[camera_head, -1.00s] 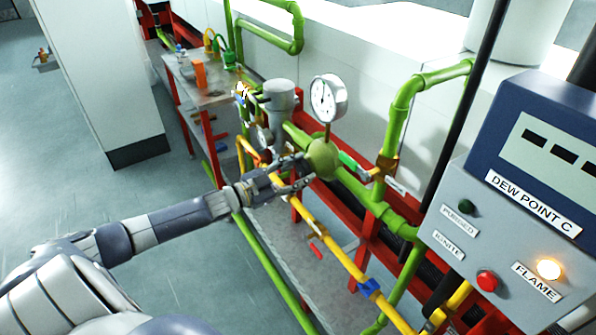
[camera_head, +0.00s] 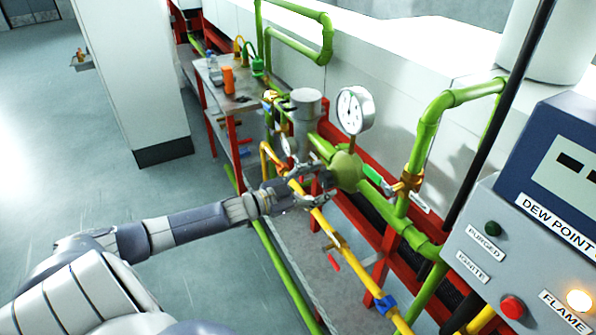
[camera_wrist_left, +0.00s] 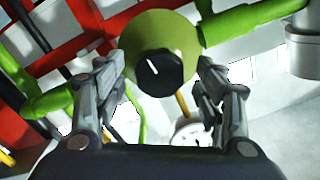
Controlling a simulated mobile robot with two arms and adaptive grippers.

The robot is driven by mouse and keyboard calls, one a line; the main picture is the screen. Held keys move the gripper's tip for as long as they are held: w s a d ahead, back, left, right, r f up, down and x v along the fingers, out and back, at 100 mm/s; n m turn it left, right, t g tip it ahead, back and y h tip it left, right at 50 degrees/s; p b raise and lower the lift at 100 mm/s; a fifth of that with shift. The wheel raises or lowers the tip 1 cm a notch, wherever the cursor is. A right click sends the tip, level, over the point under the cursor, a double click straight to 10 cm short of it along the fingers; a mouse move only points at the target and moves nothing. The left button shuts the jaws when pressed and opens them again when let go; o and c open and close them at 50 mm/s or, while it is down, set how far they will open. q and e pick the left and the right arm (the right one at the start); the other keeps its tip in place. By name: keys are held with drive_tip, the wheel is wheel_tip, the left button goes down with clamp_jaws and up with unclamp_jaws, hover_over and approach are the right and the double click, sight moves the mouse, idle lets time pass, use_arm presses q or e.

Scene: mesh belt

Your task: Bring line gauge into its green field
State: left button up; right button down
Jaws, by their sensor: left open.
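The line gauge (camera_head: 354,110) is a round white dial on a thin stem above the green regulator body (camera_head: 345,171). Its needle position and green field are too small to read. My left gripper (camera_head: 322,188) is at the near side of the regulator body. In the left wrist view its open fingers (camera_wrist_left: 162,92) stand on either side of the black knob (camera_wrist_left: 159,72), which has a white mark. The knob sits between them with gaps at both sides. The gauge face also shows there, small and partly cut off (camera_wrist_left: 188,132). My right gripper is not in view.
A yellow pipe (camera_head: 318,218) with a red-handled valve runs below my left gripper. A green-handled valve (camera_head: 374,174) is right of the regulator. A control panel (camera_head: 480,250) with a lit lamp fills the right side. Floor at left is clear.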

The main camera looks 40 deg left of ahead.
use_arm(q)
drive_tip(key=v, duration=1.1)
drive_tip(key=shift+s, duration=0.1)
idle(0.4)
